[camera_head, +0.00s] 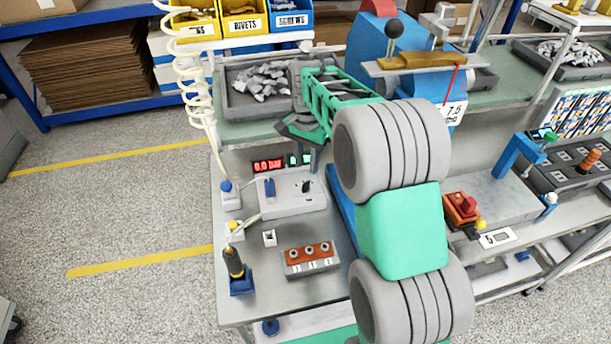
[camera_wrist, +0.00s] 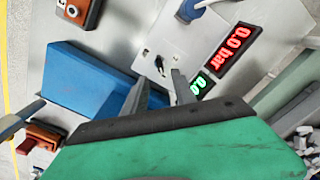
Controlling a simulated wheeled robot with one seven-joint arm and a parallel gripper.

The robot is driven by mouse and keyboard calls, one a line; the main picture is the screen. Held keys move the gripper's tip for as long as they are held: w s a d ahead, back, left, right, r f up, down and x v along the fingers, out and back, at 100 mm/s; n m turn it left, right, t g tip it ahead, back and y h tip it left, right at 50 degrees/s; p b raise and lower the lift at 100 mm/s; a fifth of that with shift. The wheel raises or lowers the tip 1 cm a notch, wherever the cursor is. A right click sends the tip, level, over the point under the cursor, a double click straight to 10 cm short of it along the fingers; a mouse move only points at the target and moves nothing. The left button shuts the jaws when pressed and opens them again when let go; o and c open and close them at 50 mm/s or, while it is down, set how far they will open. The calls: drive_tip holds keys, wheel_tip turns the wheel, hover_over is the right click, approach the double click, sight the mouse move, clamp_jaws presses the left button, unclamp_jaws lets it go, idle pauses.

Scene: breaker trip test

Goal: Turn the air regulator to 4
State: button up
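A pale control box (camera_head: 290,205) on the bench carries a small black knob (camera_head: 306,186), which also shows in the wrist view (camera_wrist: 159,64), and a blue part (camera_head: 269,187). I cannot tell for sure which is the air regulator; no scale is readable. A red display (camera_head: 268,166) behind the box reads 0.0 bar in the wrist view (camera_wrist: 233,50). A green display (camera_wrist: 201,84) stands beside it. My gripper (camera_wrist: 159,77) is open, its two grey fingers apart and empty. The black knob shows just beyond the gap between the fingertips; contact cannot be judged.
A screwdriver-like tool in a blue holder (camera_head: 241,283) and a coiled hose (camera_head: 196,90) are at the left. A grey parts tray (camera_head: 233,101) is behind.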

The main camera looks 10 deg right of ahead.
sight(306, 183)
wheel_tip(306, 183, down, 8)
drive_tip(key=shift+r+p, duration=0.25)
drive_tip(key=shift+p, duration=0.45)
drive_tip(key=shift+c, duration=0.4)
clamp_jaws()
